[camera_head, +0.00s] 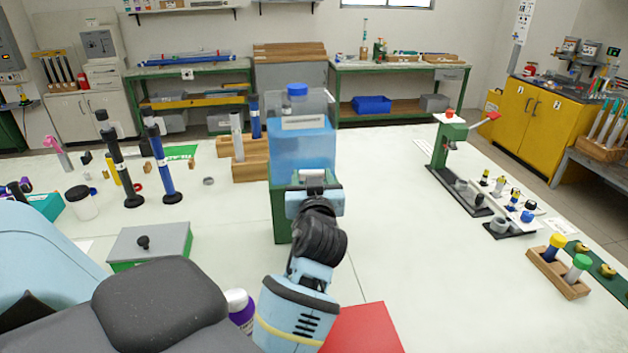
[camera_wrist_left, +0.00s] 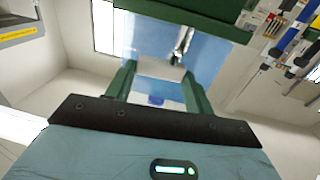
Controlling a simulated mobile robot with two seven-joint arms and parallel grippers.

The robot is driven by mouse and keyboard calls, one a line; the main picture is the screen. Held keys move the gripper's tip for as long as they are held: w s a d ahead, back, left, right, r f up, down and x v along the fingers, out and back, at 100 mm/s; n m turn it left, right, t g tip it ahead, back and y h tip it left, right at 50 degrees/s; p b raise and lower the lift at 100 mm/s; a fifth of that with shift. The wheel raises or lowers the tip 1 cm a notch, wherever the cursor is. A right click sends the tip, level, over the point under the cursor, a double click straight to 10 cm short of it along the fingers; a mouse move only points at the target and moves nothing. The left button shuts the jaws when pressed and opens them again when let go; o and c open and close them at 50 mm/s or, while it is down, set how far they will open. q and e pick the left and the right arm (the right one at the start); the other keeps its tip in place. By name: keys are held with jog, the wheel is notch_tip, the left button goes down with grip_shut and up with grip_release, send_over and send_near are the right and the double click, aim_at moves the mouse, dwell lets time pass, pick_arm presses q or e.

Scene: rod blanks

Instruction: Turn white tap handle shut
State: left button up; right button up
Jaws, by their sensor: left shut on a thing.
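A clear tank (camera_head: 300,150) of blue liquid with a blue cap stands on a green stand (camera_head: 280,220) in the middle of the table. My left gripper (camera_head: 313,186) is at the front of the tank, low down, shut on the pale tap handle (camera_head: 312,175). In the left wrist view the white handle (camera_wrist_left: 160,69) lies between the two fingertips (camera_wrist_left: 157,73), with a metal tap part (camera_wrist_left: 182,42) beyond it. My gripper hides most of the tap in the head view, and the handle's exact turn is unclear. My right gripper is out of view.
A grey-lidded box (camera_head: 150,243) and dark upright rods (camera_head: 121,165) stand left of the tank. Wooden blocks (camera_head: 247,165) are close behind it on the left. A green press (camera_head: 455,150) is at the right. The table between the tank and press is clear.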

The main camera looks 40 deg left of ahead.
pick_arm(q)
jog(key=o, duration=1)
